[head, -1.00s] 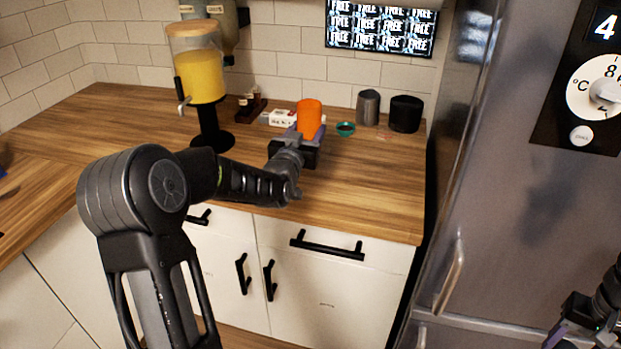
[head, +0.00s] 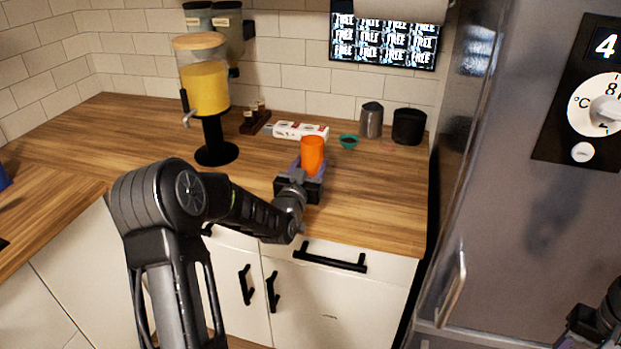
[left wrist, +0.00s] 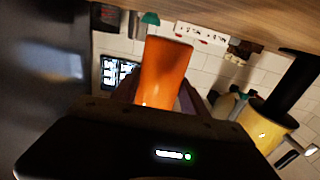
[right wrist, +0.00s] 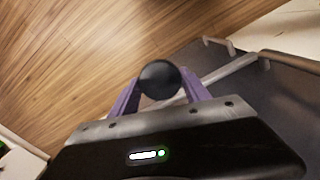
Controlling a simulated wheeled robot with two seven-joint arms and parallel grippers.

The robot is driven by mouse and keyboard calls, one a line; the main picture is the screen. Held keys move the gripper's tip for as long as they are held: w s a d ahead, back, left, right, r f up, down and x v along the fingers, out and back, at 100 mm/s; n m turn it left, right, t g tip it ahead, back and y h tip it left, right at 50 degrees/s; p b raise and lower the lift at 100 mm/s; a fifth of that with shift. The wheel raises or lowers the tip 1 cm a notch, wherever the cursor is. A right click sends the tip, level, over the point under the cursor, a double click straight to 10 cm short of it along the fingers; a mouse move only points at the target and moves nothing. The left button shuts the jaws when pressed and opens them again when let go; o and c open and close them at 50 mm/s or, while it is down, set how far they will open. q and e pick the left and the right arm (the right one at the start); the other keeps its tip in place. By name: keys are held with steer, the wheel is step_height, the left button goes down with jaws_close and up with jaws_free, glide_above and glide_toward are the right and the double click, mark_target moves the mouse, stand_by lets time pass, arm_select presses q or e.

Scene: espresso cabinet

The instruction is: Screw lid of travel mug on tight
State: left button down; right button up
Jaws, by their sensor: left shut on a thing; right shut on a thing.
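The orange travel mug (head: 312,156) is held between the purple fingers of my left gripper (head: 307,170), over the counter's right half. It also fills the middle of the left wrist view (left wrist: 163,72), where the left gripper is shut on it. I cannot tell whether it touches the counter. My right gripper (right wrist: 158,92) is shut on a small dark round thing that looks like the lid (right wrist: 160,79). In the head view only part of the right gripper (head: 580,325) shows at the lower right corner, well apart from the mug.
Behind the mug on the wooden counter (head: 375,215) are a white box (head: 300,131), a small teal bowl (head: 348,142), a grey canister (head: 371,120) and a black canister (head: 409,127). A juice dispenser (head: 205,88) stands to the left. A steel fridge (head: 530,220) borders the right.

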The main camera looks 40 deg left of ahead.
stand_by(0.3)
arm_select(q)
steer(key=shift+f+p, duration=0.4)
steer(key=shift+f, duration=1.65)
arm_select(e)
steer(key=shift+r, duration=0.45)
arm_select(q)
steer(key=shift+f, duration=0.1)
arm_select(e)
steer(key=shift+f, duration=0.1)
arm_select(q)
steer(key=shift+f, duration=0.1)
arm_select(e)
steer(key=shift+f, duration=0.15)
arm_select(q)
steer(key=c, duration=0.6)
jaws_free()
